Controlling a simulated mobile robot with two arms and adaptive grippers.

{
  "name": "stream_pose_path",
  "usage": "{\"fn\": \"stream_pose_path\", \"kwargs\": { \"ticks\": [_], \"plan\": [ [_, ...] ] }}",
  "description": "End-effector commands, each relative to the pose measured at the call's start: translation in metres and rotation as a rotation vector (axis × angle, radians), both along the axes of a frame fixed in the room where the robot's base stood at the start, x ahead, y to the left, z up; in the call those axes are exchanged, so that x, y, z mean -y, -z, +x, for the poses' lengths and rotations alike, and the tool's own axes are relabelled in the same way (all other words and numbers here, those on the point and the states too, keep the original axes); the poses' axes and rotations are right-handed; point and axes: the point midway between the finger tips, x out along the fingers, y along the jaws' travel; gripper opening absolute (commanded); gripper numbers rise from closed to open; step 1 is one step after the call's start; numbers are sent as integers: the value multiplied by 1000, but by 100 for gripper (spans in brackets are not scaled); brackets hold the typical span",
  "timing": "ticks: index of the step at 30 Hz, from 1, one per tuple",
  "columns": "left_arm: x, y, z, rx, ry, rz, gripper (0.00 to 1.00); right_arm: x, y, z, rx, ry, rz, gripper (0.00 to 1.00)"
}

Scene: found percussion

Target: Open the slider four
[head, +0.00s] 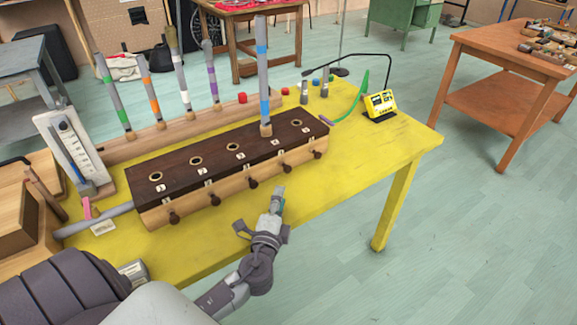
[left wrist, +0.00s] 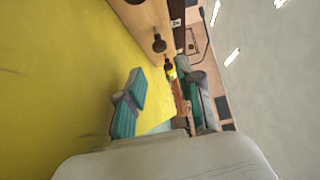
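A long wooden box (head: 230,188) with a dark, holed top (head: 218,158) stands on the yellow table. A row of dark round slider knobs lines its front. The fourth knob from the left, slider four (head: 284,168), sits on the right half; the label digits are too small to read. My left gripper (head: 276,200) is in front of this half, below the knob row and apart from it. In the left wrist view its teal-padded fingers (left wrist: 160,78) are spread with nothing held; a knob (left wrist: 158,43) shows beyond them. My right gripper is not in view.
More banded tubes stand in a wooden rack (head: 150,143) behind. A yellow device (head: 380,105) is at the back right. The yellow table (head: 350,160) is clear right of the box.

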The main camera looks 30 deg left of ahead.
Motion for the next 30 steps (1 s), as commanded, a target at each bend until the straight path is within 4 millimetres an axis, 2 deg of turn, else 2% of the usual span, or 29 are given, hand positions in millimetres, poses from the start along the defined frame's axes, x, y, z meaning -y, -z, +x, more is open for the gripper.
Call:
{"fn": "stream_pose_path", "kwargs": {
  "ticks": [5, 9, 15, 21, 30],
  "plan": [
    [-16, -4, 36, 3, -3, 2, 36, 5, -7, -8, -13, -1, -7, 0],
    [-27, -3, 64, 3, -2, 1, 36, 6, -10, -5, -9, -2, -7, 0],
    [-39, -2, 94, 1, -1, 0, 36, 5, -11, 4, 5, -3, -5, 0],
    [-45, -1, 108, 0, -1, 0, 36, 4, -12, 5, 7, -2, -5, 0],
    [-46, -1, 109, 0, 0, 0, 36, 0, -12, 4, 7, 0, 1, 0]
  ]
}}
